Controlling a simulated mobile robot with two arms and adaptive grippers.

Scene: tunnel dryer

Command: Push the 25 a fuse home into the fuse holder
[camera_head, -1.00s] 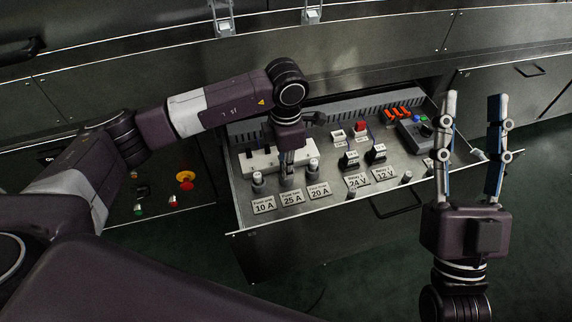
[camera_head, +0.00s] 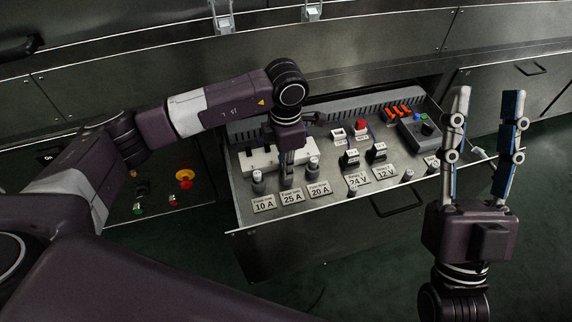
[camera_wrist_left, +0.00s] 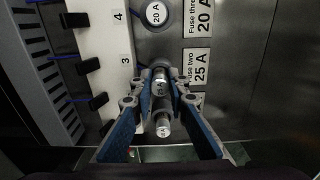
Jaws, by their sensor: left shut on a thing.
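My left gripper (camera_head: 288,176) points down into the open drawer, just behind the 25 A label (camera_head: 292,196). In the left wrist view its fingers (camera_wrist_left: 160,95) are shut on the 25 A fuse (camera_wrist_left: 160,78), a small cylinder with a metal end, beside the "Fuse two 25 A" label (camera_wrist_left: 197,68). I cannot tell whether its lower end touches a stand. The white fuse holder (camera_head: 262,160) lies behind the gripper, partly hidden by it; its numbered strip with black levers shows in the wrist view (camera_wrist_left: 105,40). My right gripper (camera_head: 489,93) is open and empty, right of the drawer.
The 20 A fuse (camera_head: 312,165) stands right of the left gripper, the 10 A fuse (camera_head: 258,181) left of it. Relays (camera_head: 376,153), a red button (camera_head: 361,126) and a grey control box (camera_head: 419,133) occupy the drawer's right part. A red-and-yellow stop button (camera_head: 185,178) is at left.

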